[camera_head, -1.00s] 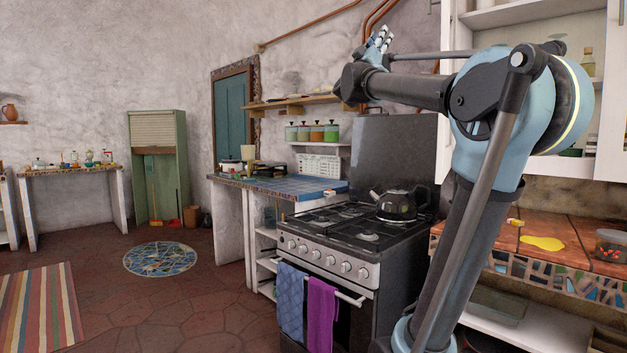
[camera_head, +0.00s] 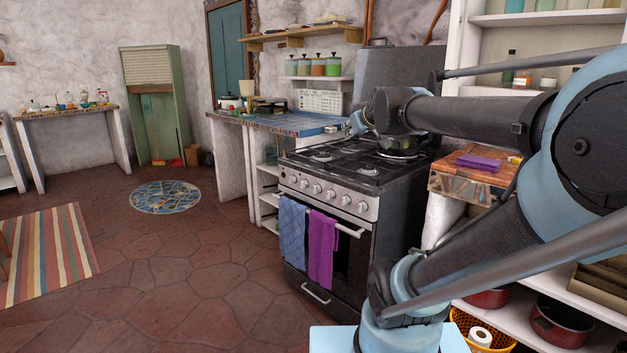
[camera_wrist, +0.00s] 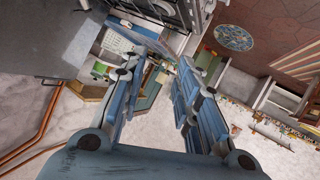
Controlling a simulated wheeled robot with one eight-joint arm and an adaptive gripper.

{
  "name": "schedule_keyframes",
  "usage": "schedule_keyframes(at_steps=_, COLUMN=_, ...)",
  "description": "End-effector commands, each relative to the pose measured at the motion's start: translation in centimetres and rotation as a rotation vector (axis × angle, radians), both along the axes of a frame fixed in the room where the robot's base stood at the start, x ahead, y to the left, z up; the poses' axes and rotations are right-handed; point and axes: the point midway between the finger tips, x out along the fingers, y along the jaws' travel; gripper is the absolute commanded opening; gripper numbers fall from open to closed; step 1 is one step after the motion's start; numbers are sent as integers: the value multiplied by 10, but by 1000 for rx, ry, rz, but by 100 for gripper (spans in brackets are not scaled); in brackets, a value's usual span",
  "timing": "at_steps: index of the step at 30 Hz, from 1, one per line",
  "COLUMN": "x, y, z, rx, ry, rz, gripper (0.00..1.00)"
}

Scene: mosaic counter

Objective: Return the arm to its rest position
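Through the gap lie shelf and counter items, too small to name surely.
The stove (camera_head: 330,200) with two towels, blue and purple (camera_head: 321,250), stands below the forearm. A tiled counter (camera_head: 470,172) with a purple block (camera_head: 478,162) and white shelves (camera_head: 545,18) are at the right. The floor (camera_head: 200,285) at the left is open, with a striped rug (camera_head: 45,255).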

Motion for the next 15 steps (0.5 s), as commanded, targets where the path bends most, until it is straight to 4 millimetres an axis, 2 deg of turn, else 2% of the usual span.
schedule_keyframes(at_steps=1, x=-15, y=-3, z=-27, rx=9, ry=68, rz=-6, gripper=30)
schedule_keyframes(at_steps=6, x=-71, y=-14, z=-115, rx=42, ry=323, rz=-54, gripper=30)
schedule_keyframes(at_steps=8, x=-93, y=-19, z=-144, rx=53, ry=413, rz=-82, gripper=30)
schedule_keyframes(at_steps=12, x=-150, y=-32, z=-208, rx=69, ry=617, rz=-163, gripper=30)
schedule_keyframes(at_steps=15, x=-191, y=-43, z=-245, rx=77, ry=751, rz=-232, gripper=30)
